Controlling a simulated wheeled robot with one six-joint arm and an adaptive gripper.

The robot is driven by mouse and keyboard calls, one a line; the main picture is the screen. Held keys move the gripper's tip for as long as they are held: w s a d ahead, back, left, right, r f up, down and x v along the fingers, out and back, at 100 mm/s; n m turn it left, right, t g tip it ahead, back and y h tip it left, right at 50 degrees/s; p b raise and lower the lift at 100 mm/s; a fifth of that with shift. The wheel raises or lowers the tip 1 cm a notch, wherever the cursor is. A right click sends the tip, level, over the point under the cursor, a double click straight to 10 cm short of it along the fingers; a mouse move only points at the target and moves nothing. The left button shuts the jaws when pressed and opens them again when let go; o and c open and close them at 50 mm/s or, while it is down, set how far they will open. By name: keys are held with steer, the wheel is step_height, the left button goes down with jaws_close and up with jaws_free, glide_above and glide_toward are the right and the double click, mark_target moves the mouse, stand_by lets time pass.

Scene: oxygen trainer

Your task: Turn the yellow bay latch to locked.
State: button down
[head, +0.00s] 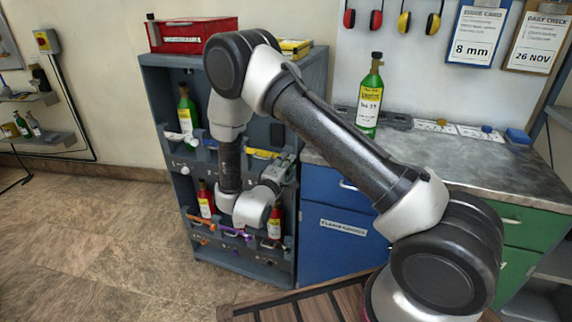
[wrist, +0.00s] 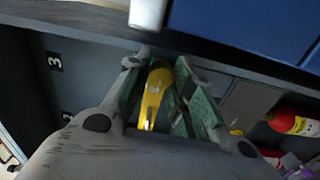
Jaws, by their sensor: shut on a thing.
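The yellow bay latch (wrist: 153,92) shows in the wrist view between the two green-padded fingers of my gripper (wrist: 158,68). The fingers are closed on its sides. In the head view a yellow piece (head: 262,153) shows on the rack's middle shelf edge, beside my gripper (head: 283,168). My wrist and gripper hide part of that edge. I cannot tell from these views which way the latch points relative to its locked mark.
The grey rack (head: 160,95) holds a green bottle (head: 187,112) above and red bottles (head: 206,198) below, with purple (head: 235,233) and orange (head: 200,222) latches. A blue cabinet (head: 325,225) stands close on the right. Open floor (head: 90,240) lies at left.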

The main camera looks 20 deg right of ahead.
steer(key=shift+n, duration=0.4)
steer(key=c, duration=1.5)
jaws_free()
steer(key=shift+s+a, duration=0.1)
steer(key=shift+s, duration=0.05)
steer(key=v, duration=1.1)
steer(key=shift+s+a, duration=0.2)
steer(key=shift+s, duration=0.1)
